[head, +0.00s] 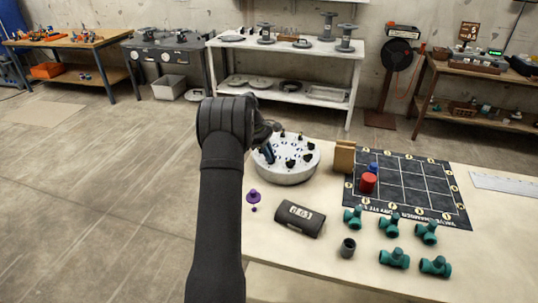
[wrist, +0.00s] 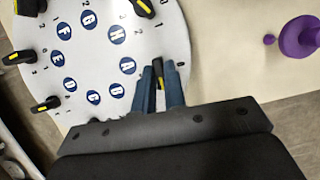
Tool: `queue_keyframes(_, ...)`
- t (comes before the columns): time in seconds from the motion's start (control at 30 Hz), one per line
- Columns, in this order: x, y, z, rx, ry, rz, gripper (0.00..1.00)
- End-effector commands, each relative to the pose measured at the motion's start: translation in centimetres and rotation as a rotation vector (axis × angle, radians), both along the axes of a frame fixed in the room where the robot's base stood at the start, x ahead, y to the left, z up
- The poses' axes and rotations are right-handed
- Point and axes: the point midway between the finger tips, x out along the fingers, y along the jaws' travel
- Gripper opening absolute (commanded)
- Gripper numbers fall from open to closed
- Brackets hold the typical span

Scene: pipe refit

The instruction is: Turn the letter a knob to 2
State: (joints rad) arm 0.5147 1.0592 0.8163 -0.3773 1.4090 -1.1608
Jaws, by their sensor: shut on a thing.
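In the wrist view a round white dial plate (wrist: 25,85) carries blue letter discs from A to H, with black knobs around its edge. The A disc (wrist: 127,65) is beside the letter a knob (wrist: 160,84), a black knob with a yellow stripe. My gripper (wrist: 161,72) is shut on this knob, one blue-grey finger on each side. The fingers hide most of it and nearby numerals; a 0 shows just right of them. Its exact setting cannot be read. In the head view the dial plate (head: 287,178) stands on the table, and my arm partly covers its left side.
Close to the dial are a purple plunger-shaped piece (head: 253,196), a dark box with a number display (head: 299,217) and a tan wooden block (head: 343,157). A black grid mat (head: 413,181) holds a red cylinder (head: 368,182). Several green pipe fittings (head: 394,258) lie in front.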

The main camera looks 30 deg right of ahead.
Motion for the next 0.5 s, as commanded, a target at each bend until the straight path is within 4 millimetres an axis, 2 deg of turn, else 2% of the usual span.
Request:
queue_keyframes(0.2,0.15,-0.12,-0.02,0.0,-0.001,-0.189,0.0)
queue_keyframes(0.5,0.19,-0.23,0.05,0.0,-0.002,-0.379,0.0)
